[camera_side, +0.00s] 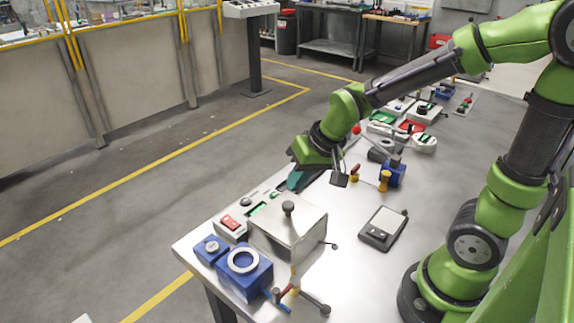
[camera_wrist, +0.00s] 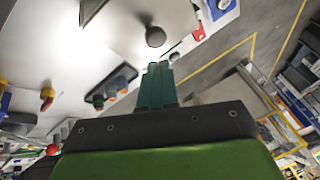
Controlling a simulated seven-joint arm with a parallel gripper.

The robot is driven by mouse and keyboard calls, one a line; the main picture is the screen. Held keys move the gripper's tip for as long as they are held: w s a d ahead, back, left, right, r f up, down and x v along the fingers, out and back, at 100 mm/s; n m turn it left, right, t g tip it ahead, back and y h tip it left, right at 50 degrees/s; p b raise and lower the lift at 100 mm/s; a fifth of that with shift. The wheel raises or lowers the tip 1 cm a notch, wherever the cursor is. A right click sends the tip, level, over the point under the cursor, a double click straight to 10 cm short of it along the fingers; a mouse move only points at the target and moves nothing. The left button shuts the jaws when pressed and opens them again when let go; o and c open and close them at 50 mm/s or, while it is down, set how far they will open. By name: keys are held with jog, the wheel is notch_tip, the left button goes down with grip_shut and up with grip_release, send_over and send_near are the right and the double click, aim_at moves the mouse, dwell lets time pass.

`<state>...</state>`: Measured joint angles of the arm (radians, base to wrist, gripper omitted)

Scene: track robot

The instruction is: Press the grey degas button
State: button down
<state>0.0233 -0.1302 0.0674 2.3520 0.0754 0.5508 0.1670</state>
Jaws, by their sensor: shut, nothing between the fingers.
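A steel bath with a lid (camera_side: 287,228) and a dark lid knob (camera_side: 288,208) stands at the near end of the table. Its light front panel (camera_side: 240,212) carries a red switch (camera_side: 229,222), a green display (camera_side: 258,208) and round knobs. I cannot pick out the grey degas button for certain. My gripper (camera_side: 293,187) is shut and empty, its teal fingers pointing down near the far end of the panel. In the wrist view the fingertips (camera_wrist: 159,66) show close to a small round control (camera_wrist: 173,57) on the panel. I cannot tell whether they touch it.
Two blue blocks (camera_side: 244,275) with rings stand left of the bath. A flat scale (camera_side: 383,228) lies to its right. A dark box with coloured buttons (camera_wrist: 110,90) is beside the fingers in the wrist view. Bare table lies around the scale.

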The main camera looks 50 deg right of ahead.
jog(key=s+r+n+t, duration=0.1)
jog(key=s+r+t, duration=0.1)
jog(key=s+r, duration=0.7)
jog(key=shift+s+r+y, duration=0.15)
jog(key=shift+s+y, duration=0.25)
jog(key=shift+s, duration=0.2)
jog(key=w+f+n+g+h, duration=0.1)
jog(key=w+f+n+g, duration=0.2)
jog(key=w+n, duration=0.8)
jog(key=w+a+f+n+g+h, duration=0.1)
jog(key=w+f+n+g, duration=0.2)
jog(key=w+n, duration=0.8)
jog(key=shift+w+f+g, duration=0.2)
jog(key=shift+w+g, duration=0.3)
jog(key=shift+w, duration=1.55)
